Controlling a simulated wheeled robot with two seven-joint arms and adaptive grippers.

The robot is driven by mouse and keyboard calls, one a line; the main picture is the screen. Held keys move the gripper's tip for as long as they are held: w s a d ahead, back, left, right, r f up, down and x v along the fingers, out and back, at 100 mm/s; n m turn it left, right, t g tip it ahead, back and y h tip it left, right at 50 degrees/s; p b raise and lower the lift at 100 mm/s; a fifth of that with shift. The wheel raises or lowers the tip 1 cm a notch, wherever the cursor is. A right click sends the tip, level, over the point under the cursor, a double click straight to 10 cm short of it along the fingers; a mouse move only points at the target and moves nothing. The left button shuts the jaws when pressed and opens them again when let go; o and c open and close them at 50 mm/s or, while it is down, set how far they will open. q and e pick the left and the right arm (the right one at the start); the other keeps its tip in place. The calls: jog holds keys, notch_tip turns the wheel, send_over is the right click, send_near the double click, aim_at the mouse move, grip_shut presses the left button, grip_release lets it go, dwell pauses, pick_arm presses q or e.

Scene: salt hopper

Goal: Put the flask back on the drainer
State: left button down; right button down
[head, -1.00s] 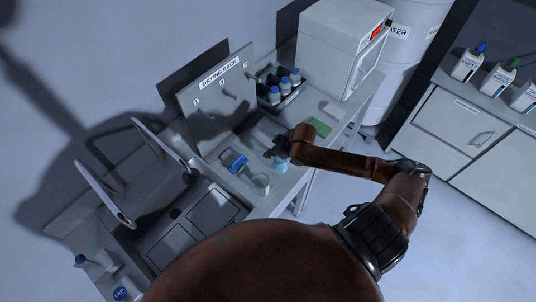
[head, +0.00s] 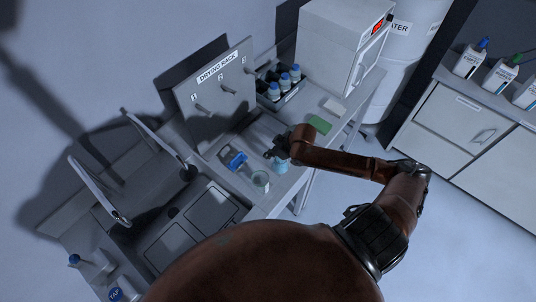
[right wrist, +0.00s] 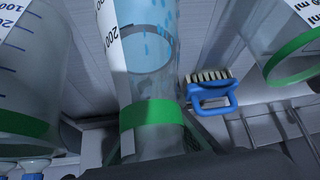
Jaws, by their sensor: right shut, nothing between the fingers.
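My right gripper (head: 273,153) is shut and empty over the bench beside the sink. Pale-blue glassware (head: 281,167), probably the flask, shows just below it; the gripper and arm partly cover it. In the right wrist view a clear vessel (right wrist: 150,85) with blue drops, a white scale and a green band stands close in front of the gripper. I cannot tell whether they touch. The drainer, a grey board labelled DRYING RACK (head: 232,98), stands behind the bench with bare numbered pegs. My left gripper is out of view.
A clear beaker (head: 261,181) stands near the front edge. A blue brush (head: 234,159) lies to the left. A green pad (head: 320,124) and a black bottle crate (head: 270,93) are farther right. Green-banded vessels flank the wrist view's left (right wrist: 30,85) and right (right wrist: 288,50).

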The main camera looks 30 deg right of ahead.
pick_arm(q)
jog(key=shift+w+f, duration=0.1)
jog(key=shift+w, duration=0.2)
pick_arm(e)
jog(key=shift+f, duration=0.4)
jog(key=c, duration=2.1)
grip_release()
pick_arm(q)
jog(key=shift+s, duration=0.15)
pick_arm(e)
jog(key=shift+r, duration=0.1)
notch_tip(320, 180, up, 10)
jog(key=shift+f, duration=0.1)
